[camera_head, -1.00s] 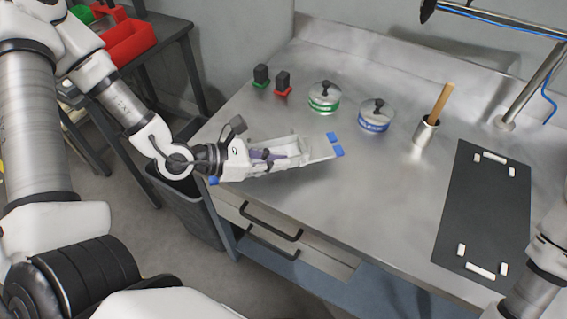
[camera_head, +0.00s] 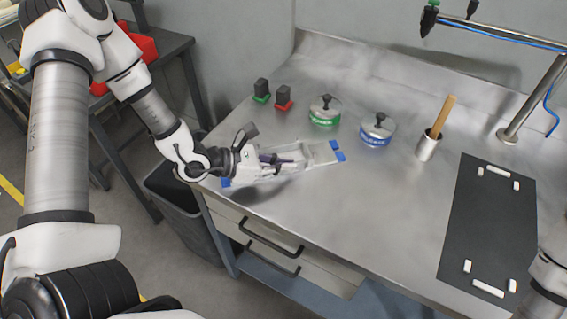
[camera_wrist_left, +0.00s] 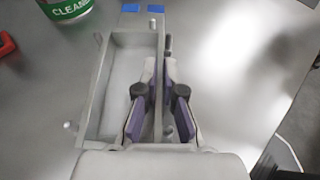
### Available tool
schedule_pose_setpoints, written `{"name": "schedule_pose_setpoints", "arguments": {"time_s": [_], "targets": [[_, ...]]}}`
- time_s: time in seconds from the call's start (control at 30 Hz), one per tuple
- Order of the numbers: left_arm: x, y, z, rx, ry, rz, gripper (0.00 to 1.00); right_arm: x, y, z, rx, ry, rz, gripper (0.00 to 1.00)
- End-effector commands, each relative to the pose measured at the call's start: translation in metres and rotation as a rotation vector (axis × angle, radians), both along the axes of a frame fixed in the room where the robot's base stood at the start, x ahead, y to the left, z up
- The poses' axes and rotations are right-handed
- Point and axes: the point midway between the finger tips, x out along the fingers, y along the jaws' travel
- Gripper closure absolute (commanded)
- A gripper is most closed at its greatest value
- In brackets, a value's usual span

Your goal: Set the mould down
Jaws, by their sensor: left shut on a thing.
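The mould is a long grey metal tray (camera_head: 322,153) with blue marks at its ends. It is over the left part of the steel bench in the head view. My left gripper (camera_head: 300,160) is shut on one long side wall of it. In the left wrist view, the mould (camera_wrist_left: 118,85) shows an empty cavity and small upright pins. The purple-padded fingers of my left gripper (camera_wrist_left: 158,100) straddle its right wall, one inside the cavity. A dark shadow lies under the mould; whether it touches the bench I cannot tell. My right gripper is out of view.
The steel bench (camera_head: 390,205) is clear between the mould and a black mat (camera_head: 490,225) with white corner blocks. Behind the mould stand a green-labelled pot (camera_head: 325,112), a blue-labelled pot (camera_head: 377,130) and two stamps (camera_head: 272,95). A metal cup (camera_head: 427,147) holds a wooden handle.

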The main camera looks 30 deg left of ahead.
Motion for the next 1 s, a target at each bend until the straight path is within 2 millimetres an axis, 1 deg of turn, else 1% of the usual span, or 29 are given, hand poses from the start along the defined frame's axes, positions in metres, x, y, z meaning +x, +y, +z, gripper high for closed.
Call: {"name": "schedule_pose_setpoints", "arguments": {"time_s": [0.1,0.2,0.47,0.57,0.7,0.83,1.0], "targets": [[0.0,0.0,-0.003,-0.001,-0.002,0.001,1.0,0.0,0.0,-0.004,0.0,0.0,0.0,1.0],[0.0,0.0,-0.003,0.0,0.0,0.0,0.68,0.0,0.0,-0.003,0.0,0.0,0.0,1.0],[0.0,0.0,-0.002,0.0,0.0,0.0,0.68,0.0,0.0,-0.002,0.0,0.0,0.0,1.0],[0.0,0.0,0.003,0.0,0.0,0.0,0.68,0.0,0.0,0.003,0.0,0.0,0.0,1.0],[-0.007,0.01,0.008,-0.004,0.0,0.008,0.68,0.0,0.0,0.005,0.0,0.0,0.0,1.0],[-0.021,0.022,0.016,-0.009,-0.002,0.007,0.68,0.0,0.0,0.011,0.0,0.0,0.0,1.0],[-0.036,0.039,0.028,-0.008,-0.002,0.008,0.68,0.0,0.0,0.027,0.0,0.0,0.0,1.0]]}}
